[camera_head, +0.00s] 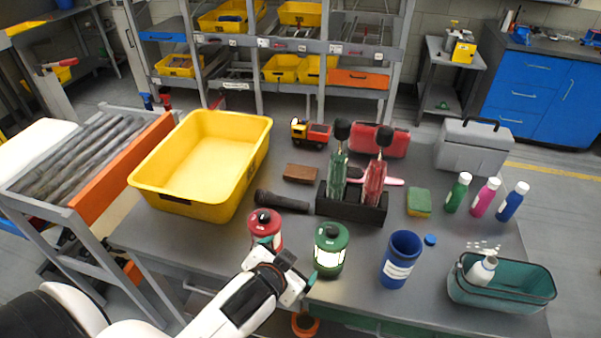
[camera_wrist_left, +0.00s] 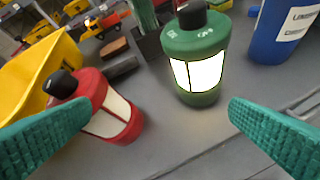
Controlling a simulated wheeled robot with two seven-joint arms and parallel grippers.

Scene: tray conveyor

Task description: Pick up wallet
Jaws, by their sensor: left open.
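My left gripper (camera_head: 287,262) is near the table's front edge, open and empty, well short of the wallet. In the left wrist view its two teal fingers (camera_wrist_left: 160,108) are spread wide, with the red lantern and green lantern ahead of them. My right gripper is not in view.
Bare table surrounds the wallet closely.

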